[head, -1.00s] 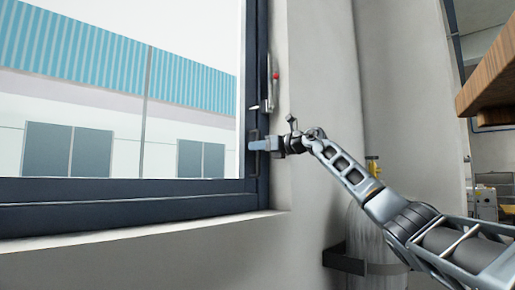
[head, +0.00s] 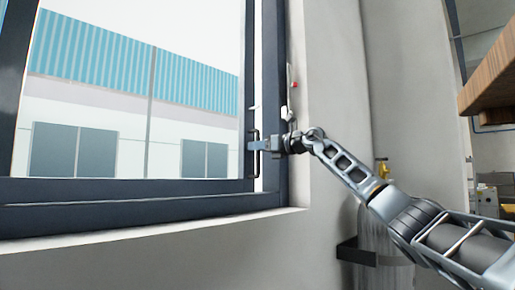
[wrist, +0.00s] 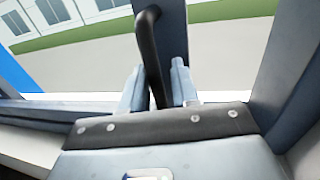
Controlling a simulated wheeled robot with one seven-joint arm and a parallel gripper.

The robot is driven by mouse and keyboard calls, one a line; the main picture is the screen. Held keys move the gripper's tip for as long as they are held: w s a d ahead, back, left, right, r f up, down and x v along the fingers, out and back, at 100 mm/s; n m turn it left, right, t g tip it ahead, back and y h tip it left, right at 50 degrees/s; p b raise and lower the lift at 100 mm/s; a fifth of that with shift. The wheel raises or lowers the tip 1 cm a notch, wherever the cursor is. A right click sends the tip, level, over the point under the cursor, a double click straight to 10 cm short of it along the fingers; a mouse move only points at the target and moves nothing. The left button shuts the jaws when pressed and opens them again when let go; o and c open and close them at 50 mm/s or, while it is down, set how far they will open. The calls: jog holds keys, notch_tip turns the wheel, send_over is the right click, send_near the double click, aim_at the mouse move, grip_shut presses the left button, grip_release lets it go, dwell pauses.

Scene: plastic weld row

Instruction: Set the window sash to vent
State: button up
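The window sash (head: 249,70) is dark framed and stands slightly open, with a light strip of outside between its right stile and the fixed frame (head: 275,170). A black bar handle (head: 256,150) is on that stile. In the wrist view, the handle (wrist: 149,45) runs between the two fingers of my gripper (wrist: 158,85). The fingers are close on both sides of the bar and look shut on it; exact contact is hard to see. In the head view, my gripper (head: 262,145) is at the handle from the right. A pale fitting with a red mark (head: 293,86) is on the right jamb.
The sill (head: 150,237) runs below the window. A grey cylinder with a yellow top (head: 382,168) stands by the wall, below my arm, with a dark bracket (head: 357,252). A wooden shelf edge (head: 490,75) juts in at upper right.

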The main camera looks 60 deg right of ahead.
jog(key=shift+o, duration=0.3)
jog(key=s+b, duration=0.2)
jog(key=s, duration=0.5)
jog(key=shift+s+a, duration=0.15)
jog(key=shift+s, duration=0.25)
jog(key=shift+s, duration=0.1)
